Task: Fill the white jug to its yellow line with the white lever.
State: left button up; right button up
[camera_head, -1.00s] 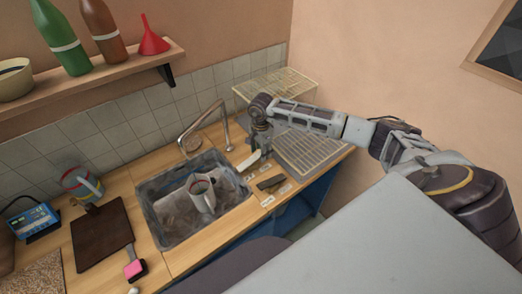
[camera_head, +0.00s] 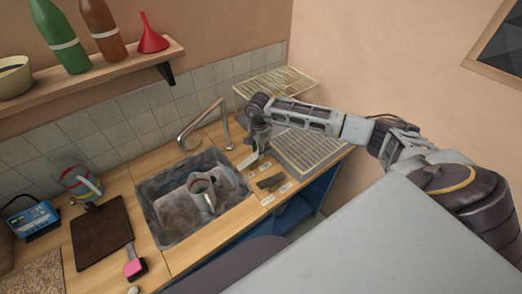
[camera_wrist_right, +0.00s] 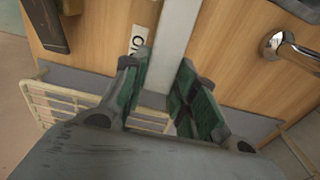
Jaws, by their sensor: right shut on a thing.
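The white jug (camera_head: 203,191) stands in the grey sink basin (camera_head: 160,238). I cannot make out its yellow line, its water level or any stream of water. The white lever (camera_head: 250,160) is on the counter right of the sink. It also shows in the right wrist view as a pale bar (camera_wrist_right: 178,35) running up from between the fingers. My right gripper (camera_head: 259,146) is shut on the lever; its green-padded fingers (camera_wrist_right: 162,95) stand either side of the bar in the wrist view. My left gripper is out of view.
A metal spout (camera_head: 203,118) rises behind the sink. A dark block (camera_head: 270,183) and small labels lie right of the sink. A wire rack (camera_head: 310,148) is beyond my right gripper. A dark board (camera_head: 100,235) and a striped can (camera_head: 80,184) are at the left.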

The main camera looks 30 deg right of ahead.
aim_at(257, 153)
jog(key=shift+a+r+h, duration=0.15)
jog(key=shift+h, duration=0.25)
jog(key=o, duration=1)
jog(key=shift+o, duration=0.2)
jog(key=shift+r, duration=0.1)
notch_tip(257, 153, up, 12)
jog(key=a, duration=0.1)
jog(key=shift+a, duration=0.2)
jog(key=shift+s+f, duration=0.15)
jog(key=shift+f, duration=0.05)
